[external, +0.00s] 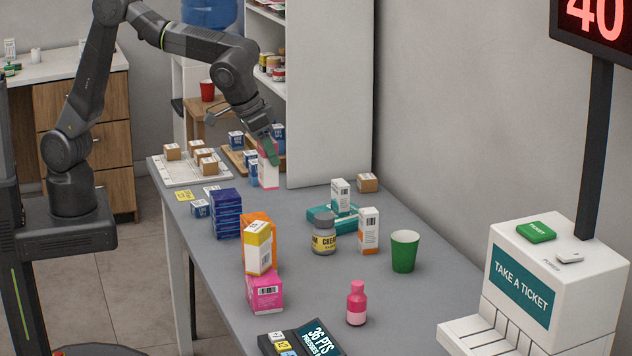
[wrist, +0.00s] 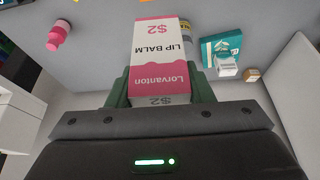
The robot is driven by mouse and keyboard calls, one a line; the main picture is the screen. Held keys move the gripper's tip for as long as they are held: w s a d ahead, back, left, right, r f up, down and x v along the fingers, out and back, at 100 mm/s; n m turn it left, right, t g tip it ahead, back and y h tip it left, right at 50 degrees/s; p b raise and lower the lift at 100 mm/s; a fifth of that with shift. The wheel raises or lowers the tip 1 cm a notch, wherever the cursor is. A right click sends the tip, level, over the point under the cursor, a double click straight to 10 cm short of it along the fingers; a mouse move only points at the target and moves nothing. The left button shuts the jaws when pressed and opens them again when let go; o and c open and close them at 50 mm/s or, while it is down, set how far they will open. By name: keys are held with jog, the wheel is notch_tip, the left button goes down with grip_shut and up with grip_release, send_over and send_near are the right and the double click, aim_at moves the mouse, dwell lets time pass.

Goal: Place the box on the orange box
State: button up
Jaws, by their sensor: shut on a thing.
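A pink and white lip balm box (external: 268,176) is upright between the green fingers of my gripper (external: 271,152), near the far end of the counter. In the wrist view the lip balm box (wrist: 164,45) fills the space between the fingers of my gripper (wrist: 160,92). I cannot tell whether its base touches the counter. An orange box (external: 256,217) stands closer to the camera, mostly hidden behind a yellow and white box (external: 258,250). My gripper is beyond the orange box and apart from it.
A pink box (external: 264,299) is below the yellow and white box. Stacked dark blue boxes (external: 227,222) stand left of the orange box. A grey jar (external: 324,238), a green cup (external: 404,250) and a pink bottle (external: 356,303) stand to the right. A wooden tray (external: 233,158) lies beside my gripper.

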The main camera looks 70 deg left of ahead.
jog(key=shift+s+a+r, duration=0.7)
jog(key=shift+s+r, duration=0.05)
jog(key=shift+s, duration=0.25)
jog(key=f+p, duration=0.1)
jog(key=f, duration=0.3)
jog(key=f+p, duration=0.1)
jog(key=f, duration=0.4)
jog(key=shift+s+a+f, duration=0.1)
jog(key=shift+s+f, duration=0.05)
jog(key=shift+s, duration=0.05)
jog(key=shift+f, duration=0.3)
jog(key=shift+f, duration=0.1)
jog(key=shift+f+b, duration=0.15)
jog(key=shift+b, duration=0.2)
jog(key=o, duration=1)
jog(key=shift+r, duration=0.2)
